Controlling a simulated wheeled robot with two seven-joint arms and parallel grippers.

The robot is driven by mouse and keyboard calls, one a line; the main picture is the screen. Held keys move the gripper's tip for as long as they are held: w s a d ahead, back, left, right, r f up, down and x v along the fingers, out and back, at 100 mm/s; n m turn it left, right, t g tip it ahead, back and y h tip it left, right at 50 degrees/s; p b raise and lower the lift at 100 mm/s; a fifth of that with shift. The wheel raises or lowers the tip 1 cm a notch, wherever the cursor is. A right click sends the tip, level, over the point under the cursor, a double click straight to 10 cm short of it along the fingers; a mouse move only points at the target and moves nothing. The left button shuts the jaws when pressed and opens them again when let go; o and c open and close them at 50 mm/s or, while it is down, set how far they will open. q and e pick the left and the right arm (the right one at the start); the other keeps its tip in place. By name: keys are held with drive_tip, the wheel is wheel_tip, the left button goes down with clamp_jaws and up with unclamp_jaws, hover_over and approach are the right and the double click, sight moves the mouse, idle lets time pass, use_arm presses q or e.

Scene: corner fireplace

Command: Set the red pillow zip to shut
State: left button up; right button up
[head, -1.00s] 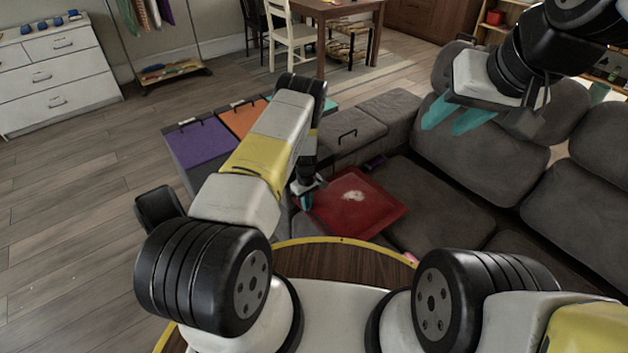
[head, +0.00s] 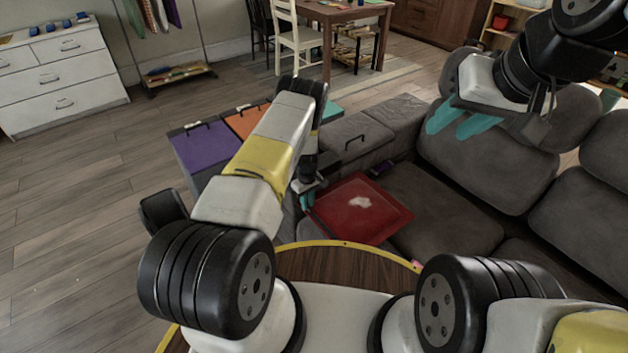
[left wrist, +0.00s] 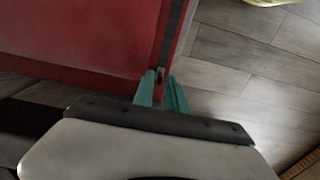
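The red pillow (head: 362,215), with a pale patch on top, lies on the grey sofa seat. In the left wrist view the red pillow (left wrist: 80,40) fills the upper left, with a dark zip strip (left wrist: 172,35) along its right edge. A small dark zip pull (left wrist: 160,74) sits on that strip, between the teal fingertips of my left gripper (left wrist: 161,84). The fingers stand a little apart; whether they press on the pull cannot be told. In the head view my left gripper (head: 307,198) is at the pillow's left edge. My right gripper (head: 461,121) is open and empty, above the sofa.
Grey sofa back cushions (head: 480,160) stand to the right. Purple (head: 205,147) and orange (head: 245,120) lidded boxes are at the left, behind my left arm. A round wooden table top (head: 340,265) with a yellow rim lies in front of me. Open wooden floor is at left.

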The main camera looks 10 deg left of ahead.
use_arm(q)
wheel_tip(320, 180, up, 7)
drive_tip(key=shift+f, duration=0.1)
idle(0.5)
drive_tip(key=shift+w+r, duration=0.1)
drive_tip(key=shift+r, duration=0.2)
drive_tip(key=s+r+m+t+h, duration=0.1)
drive_tip(key=s+r+m, duration=0.15)
drive_tip(key=r, duration=1.65)
drive_tip(key=s+r+m+t+h, duration=0.15)
drive_tip(key=s+r, duration=0.25)
drive_tip(key=r, duration=1.5)
drive_tip(key=s+r+m+t, duration=0.2)
drive_tip(key=s+r+m, duration=0.1)
drive_tip(key=s+r, duration=0.95)
drive_tip(key=s+r+m+t, duration=0.1)
drive_tip(key=s+r+m, duration=0.1)
drive_tip(key=s, duration=1.3)
drive_tip(key=shift+d+r+m+t, duration=0.15)
drive_tip(key=shift+d+m+t, duration=0.15)
drive_tip(key=shift+t, duration=0.05)
